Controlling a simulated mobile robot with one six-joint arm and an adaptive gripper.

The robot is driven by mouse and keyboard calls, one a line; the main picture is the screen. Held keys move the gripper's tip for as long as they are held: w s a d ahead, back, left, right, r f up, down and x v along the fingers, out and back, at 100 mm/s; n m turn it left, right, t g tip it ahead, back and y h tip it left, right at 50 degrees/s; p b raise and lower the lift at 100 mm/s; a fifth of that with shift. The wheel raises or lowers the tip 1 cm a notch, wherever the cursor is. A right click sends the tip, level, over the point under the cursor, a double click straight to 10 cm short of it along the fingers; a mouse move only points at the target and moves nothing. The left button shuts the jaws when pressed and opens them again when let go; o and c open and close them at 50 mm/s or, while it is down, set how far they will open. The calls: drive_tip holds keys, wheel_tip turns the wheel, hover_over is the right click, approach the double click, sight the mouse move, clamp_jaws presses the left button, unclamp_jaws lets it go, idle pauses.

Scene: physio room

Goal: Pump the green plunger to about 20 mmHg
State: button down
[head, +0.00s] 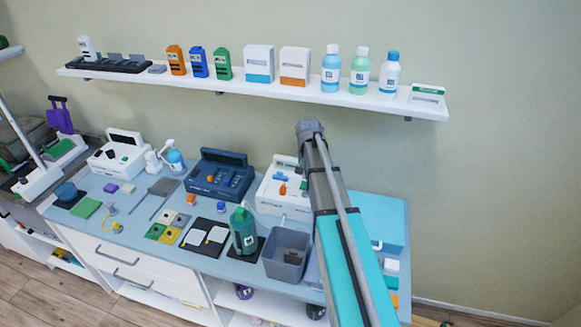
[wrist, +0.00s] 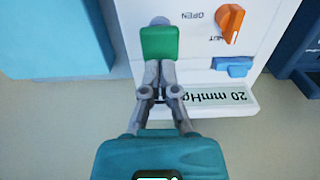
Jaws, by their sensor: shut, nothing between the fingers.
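The green plunger (wrist: 160,44) stands on the white pump unit (wrist: 200,75) in the wrist view, with a grey end above it. My gripper (wrist: 159,66) is shut and empty, its fingertips at the plunger's lower edge. I cannot tell whether they touch it. An orange knob (wrist: 232,22) sits beside lettering reading OPEN and a partly covered "HUT". A blue part (wrist: 233,67) lies between knob and display. In the head view the white unit (head: 268,196) is partly behind my arm, which hides the plunger and my gripper.
A dark blue device (head: 217,165) stands left of the white unit. A green bottle (head: 243,228) and a grey bin (head: 287,240) stand in front. A wall shelf (head: 330,97) holding boxes and bottles runs above. Small pads and tools cover the counter's left part.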

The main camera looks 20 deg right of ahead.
drive_tip(key=shift+r+p, duration=2.1)
drive_tip(key=shift+r, duration=0.25)
drive_tip(key=shift+f, duration=0.1)
drive_tip(key=shift+s+a+f, duration=0.15)
drive_tip(key=shift+s+a, duration=0.15)
drive_tip(key=s+a+f+n+b, duration=0.3)
drive_tip(key=s+a, duration=0.4)
drive_tip(key=s, duration=0.3)
drive_tip(key=s+a+f+n+b, duration=0.3)
drive_tip(key=s+a, duration=0.4)
drive_tip(key=s, duration=0.3)
drive_tip(key=shift+a+f+n+b, duration=0.2)
drive_tip(key=shift+f+n+b, duration=0.2)
drive_tip(key=shift+f+b, duration=0.35)
drive_tip(key=shift+s+r, duration=0.1)
drive_tip(key=shift+s, duration=0.05)
